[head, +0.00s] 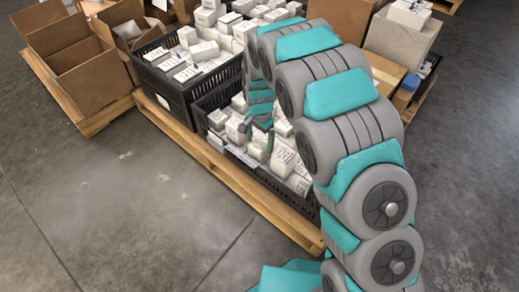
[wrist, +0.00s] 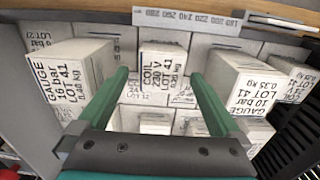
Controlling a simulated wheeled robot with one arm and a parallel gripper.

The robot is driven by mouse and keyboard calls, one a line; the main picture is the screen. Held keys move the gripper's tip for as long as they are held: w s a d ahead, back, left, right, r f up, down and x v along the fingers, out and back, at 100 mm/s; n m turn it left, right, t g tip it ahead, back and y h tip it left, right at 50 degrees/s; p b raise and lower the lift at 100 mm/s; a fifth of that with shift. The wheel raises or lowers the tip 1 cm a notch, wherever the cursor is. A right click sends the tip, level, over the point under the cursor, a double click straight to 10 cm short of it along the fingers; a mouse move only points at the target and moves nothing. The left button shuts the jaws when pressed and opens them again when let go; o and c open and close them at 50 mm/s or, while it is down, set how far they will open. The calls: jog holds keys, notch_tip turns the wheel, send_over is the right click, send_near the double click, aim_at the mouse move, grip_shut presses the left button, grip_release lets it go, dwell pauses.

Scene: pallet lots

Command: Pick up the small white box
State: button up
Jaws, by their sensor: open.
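Several white boxes lie packed in a black crate (head: 205,103). In the wrist view, a small white box marked COIL LOT 41 (wrist: 162,68) stands straight ahead, between the tips of my gripper (wrist: 160,74). The jaws are open, with one green finger to each side of that box; I cannot tell whether they touch it. A larger white box marked GAUGE (wrist: 72,72) is at the left, and another GAUGE box (wrist: 243,82) is at the right. In the head view my gripper (head: 259,142) points down into the crate, and my arm hides part of it.
A second black crate (head: 178,97) of white boxes stands behind, on the same wooden pallet (head: 225,172). Open cardboard boxes (head: 90,70) stand at the left. More boxes (head: 405,38) stand at the right. A ruler-like strip (wrist: 188,18) crosses the wrist view. The floor in front is clear.

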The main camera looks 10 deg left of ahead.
aim_at(260, 145)
notch_tip(260, 145, down, 4)
jog(key=shift+w+r, duration=0.1)
jog(key=shift+r, duration=0.15)
jog(key=shift+c, duration=0.4)
jog(key=c, duration=1.4)
jog(key=shift+r, duration=0.1)
